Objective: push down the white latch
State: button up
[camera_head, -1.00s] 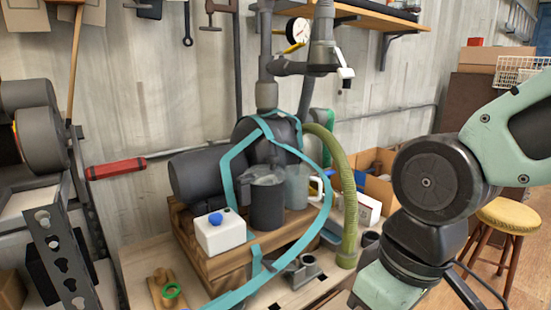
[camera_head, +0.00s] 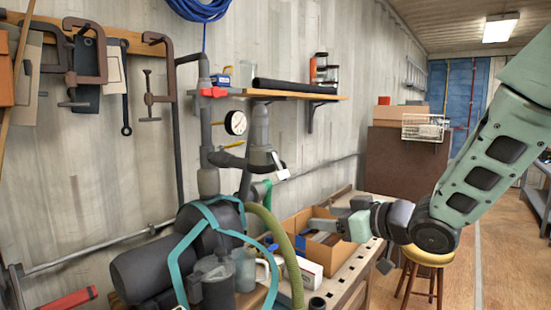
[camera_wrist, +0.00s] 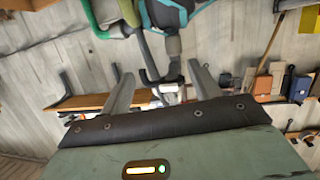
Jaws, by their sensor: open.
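The white latch (camera_head: 281,169) is a small white lever on the right side of a grey upright pipe fitting (camera_head: 259,150), in the head view. It slants down to the right. My gripper (camera_head: 316,219) is to the right of and below the latch in the head view, with its fingers pointing left and apart from it. In the wrist view, which is upside down, my open fingers (camera_wrist: 160,76) are spread with nothing held between them. Grey pipework (camera_wrist: 173,45) shows beyond them. A small pale patch lies between the fingers, but I cannot tell whether it is the latch.
A gauge (camera_head: 235,123) and a red-handled valve (camera_head: 212,92) sit on the pipes left of the latch. A wooden shelf (camera_head: 290,95) is above. A green hose (camera_head: 277,235) and a cardboard box (camera_head: 296,222) are below. A yellow stool (camera_head: 428,257) stands at right.

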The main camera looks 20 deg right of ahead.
aim_at(285, 176)
notch_tip(285, 176, up, 7)
jog(key=s+d+t+y+p, duration=0.1)
jog(key=s+d+y+p, duration=0.1)
jog(key=d+y, duration=0.1)
jog(key=shift+n, duration=0.4)
jog(key=p+x, duration=0.2)
jog(key=x, duration=0.4)
jog(key=p+x, duration=0.2)
jog(key=x, duration=0.4)
jog(key=p+x, duration=0.2)
jog(key=x, duration=0.3)
jog(key=shift+w+a+r, duration=0.2)
jog(key=shift+w+r, duration=0.05)
jog(key=shift+w, duration=0.1)
jog(key=c, duration=1)
jog(key=shift+f, duration=0.1)
